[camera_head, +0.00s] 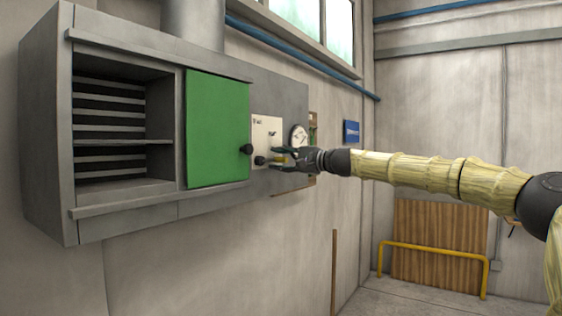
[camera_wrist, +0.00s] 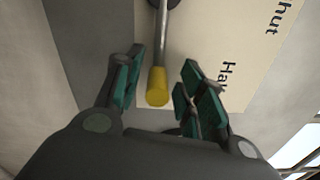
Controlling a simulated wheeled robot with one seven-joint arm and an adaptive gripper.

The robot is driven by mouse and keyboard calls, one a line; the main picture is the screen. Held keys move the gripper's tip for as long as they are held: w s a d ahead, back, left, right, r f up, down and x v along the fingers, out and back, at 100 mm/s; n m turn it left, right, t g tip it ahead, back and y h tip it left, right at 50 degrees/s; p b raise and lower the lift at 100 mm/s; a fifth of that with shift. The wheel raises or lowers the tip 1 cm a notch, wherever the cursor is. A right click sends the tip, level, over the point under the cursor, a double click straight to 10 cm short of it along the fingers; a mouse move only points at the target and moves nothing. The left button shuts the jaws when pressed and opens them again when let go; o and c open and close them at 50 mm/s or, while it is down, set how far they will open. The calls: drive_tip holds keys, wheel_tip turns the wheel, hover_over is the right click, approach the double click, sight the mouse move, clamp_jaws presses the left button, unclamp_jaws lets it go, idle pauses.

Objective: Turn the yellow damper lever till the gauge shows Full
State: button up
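The damper lever, a grey metal rod with a yellow end (camera_wrist: 157,88), shows in the wrist view, pointing down in that picture. It also shows as a small yellow spot in the head view (camera_head: 278,159). My gripper (camera_wrist: 160,82) is open, its green-padded fingers on either side of the yellow end, with visible gaps to it. The pale label plate (camera_wrist: 225,45) behind carries "Half" and part of a word ending in "hut". The round white gauge (camera_head: 299,136) is just above my gripper (camera_head: 281,158) in the head view; its reading is too small to tell.
A grey metal cabinet (camera_head: 48,120) with open slatted shelves and a green door (camera_head: 217,130) is on the wall at left. A black knob (camera_head: 246,149) sits on the door's right edge. A blue sign (camera_head: 351,131) hangs farther right. A yellow rail (camera_head: 435,250) stands low at right.

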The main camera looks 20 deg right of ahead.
drive_tip(key=shift+f, duration=0.15)
drive_tip(key=shift+s+d, duration=0.15)
drive_tip(key=shift+s, duration=0.05)
drive_tip(key=v, duration=1.1)
drive_tip(key=shift+d, duration=0.25)
drive_tip(key=shift+s, duration=0.1)
drive_tip(key=shift+f, duration=0.1)
